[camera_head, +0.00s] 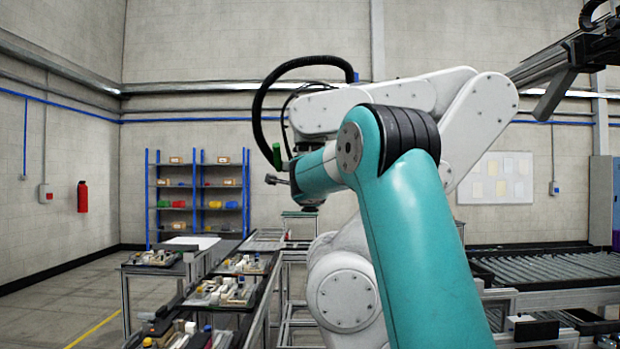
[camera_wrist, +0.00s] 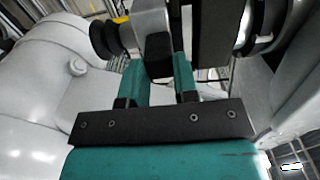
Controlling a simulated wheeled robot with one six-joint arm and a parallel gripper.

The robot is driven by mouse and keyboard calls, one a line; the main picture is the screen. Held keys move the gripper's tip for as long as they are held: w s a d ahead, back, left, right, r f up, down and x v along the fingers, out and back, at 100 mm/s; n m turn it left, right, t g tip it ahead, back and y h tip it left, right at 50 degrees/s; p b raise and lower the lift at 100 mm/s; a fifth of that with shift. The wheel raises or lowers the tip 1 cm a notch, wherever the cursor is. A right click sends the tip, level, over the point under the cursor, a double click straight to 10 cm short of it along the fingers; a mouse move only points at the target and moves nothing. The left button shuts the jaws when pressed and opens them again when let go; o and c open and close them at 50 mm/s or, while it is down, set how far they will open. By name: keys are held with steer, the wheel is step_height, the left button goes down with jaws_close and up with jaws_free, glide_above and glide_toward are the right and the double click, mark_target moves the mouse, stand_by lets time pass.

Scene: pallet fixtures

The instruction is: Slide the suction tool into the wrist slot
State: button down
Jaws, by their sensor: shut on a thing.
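In the wrist view my gripper (camera_wrist: 158,78) has two teal fingers on a dark bar, shut on a grey and black part that I take for the suction tool (camera_wrist: 153,28). The part reaches up from between the fingers, with dark round pieces beside it. White arm housings (camera_wrist: 65,80) stand close on both sides. In the head view my teal arm reaches left to the wrist of the white robot arm (camera_head: 330,112). The gripper and tool are too small and covered there to tell apart. I cannot make out the wrist slot or whether the tool touches it.
Tables with several trays of parts (camera_head: 225,290) stand at the lower left. A shelf with blue posts (camera_head: 200,200) is against the back wall. A roller conveyor (camera_head: 545,268) runs at the right. The floor at the far left is open. A black hose (camera_head: 262,100) loops above the wrist.

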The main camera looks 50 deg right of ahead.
steer(key=shift+w+d+b, duration=0.1)
steer(key=shift+b, duration=0.45)
stand_by(0.4)
steer(key=c, duration=0.9)
jaws_free()
steer(key=shift+c, duration=0.2)
steer(key=shift+o, duration=0.7)
steer(key=shift+f, duration=0.15)
steer(key=b+v, duration=0.8)
steer(key=v, duration=0.9)
steer(key=shift+s, duration=0.25)
